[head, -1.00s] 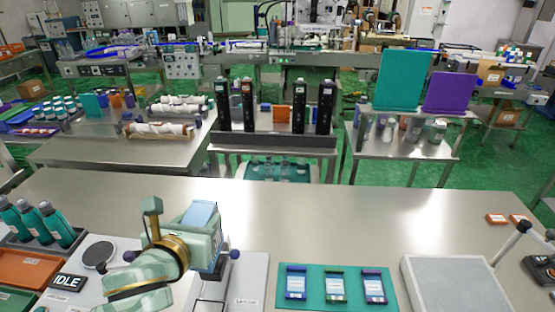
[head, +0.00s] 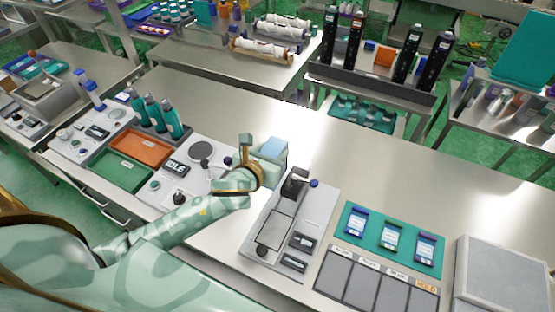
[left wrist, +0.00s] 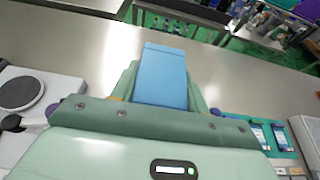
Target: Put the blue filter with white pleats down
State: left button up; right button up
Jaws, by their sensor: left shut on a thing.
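My left gripper (head: 265,165) is shut on a light blue block, taken to be the blue filter (head: 272,149). In the left wrist view the blue filter (left wrist: 162,75) stands between the two green fingers of the left gripper (left wrist: 163,88). Its plain blue face shows; I see no white pleats from here. The gripper and filter appear over the steel table, between a round grey plate and a grey lever device; I cannot tell the height above the table. My right gripper is not in view.
The grey lever device (head: 253,247) stands to the right of the gripper. A teal mat (head: 372,248) with three labelled cartridges lies further right. Orange (head: 139,149) and green (head: 121,171) trays and teal bottles (head: 173,118) are left. The table behind the gripper is clear.

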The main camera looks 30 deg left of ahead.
pick_arm(q)
jog(key=w+a+f+b, duration=0.3)
jog(key=w+f, duration=0.3)
jog(key=f, duration=0.3)
jog(key=shift+a+f+b, duration=0.2)
jog(key=shift+f+b, duration=0.2)
jog(key=shift+b, duration=0.05)
jog(key=shift+f, duration=0.1)
jog(key=o, duration=1.1)
jog(key=shift+w, duration=0.1)
